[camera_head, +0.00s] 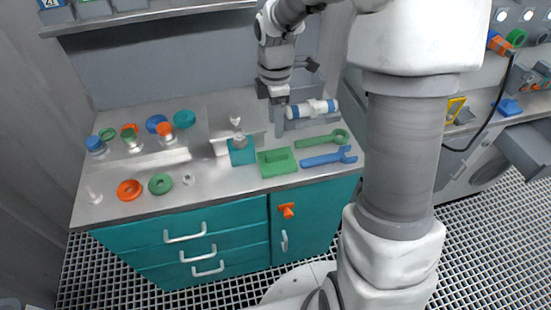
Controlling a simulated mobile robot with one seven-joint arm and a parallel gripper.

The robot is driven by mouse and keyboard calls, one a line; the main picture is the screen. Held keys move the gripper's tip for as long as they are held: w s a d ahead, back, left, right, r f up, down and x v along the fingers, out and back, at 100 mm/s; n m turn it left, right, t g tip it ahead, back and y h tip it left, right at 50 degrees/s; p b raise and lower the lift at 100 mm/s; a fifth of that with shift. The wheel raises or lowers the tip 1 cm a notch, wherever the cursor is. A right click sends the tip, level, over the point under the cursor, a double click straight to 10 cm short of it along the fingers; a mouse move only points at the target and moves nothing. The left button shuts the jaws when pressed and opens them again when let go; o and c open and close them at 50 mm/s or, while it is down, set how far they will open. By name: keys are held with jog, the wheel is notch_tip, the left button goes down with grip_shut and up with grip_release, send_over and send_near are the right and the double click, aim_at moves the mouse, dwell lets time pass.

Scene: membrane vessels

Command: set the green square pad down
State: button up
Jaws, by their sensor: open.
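The green square pad (269,169) lies flat on the steel counter near its front edge, in the head view. A darker raised or sunken rectangle shows in its middle; I cannot tell which. My gripper (279,128) points down behind the pad, between the pad and a white cylinder with blue ends (316,107). The gripper is open and appears apart from the pad. The fingertips are small and partly merge with the grey parts behind them.
A teal block (241,157) stands just left of the pad. The front counter between the rings and teal block is mostly clear.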

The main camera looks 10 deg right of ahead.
send_over(277, 154)
jog(key=f, duration=0.5)
jog(key=shift+w+a+f, duration=0.1)
jog(key=shift+w+f, duration=0.1)
jog(key=shift+w, duration=0.1)
jog(key=shift+s+f+b, duration=0.2)
jog(key=shift+f+b, duration=0.25)
jog(key=shift+f, duration=2.25)
jog(key=shift+c, duration=0.2)
grip_shut()
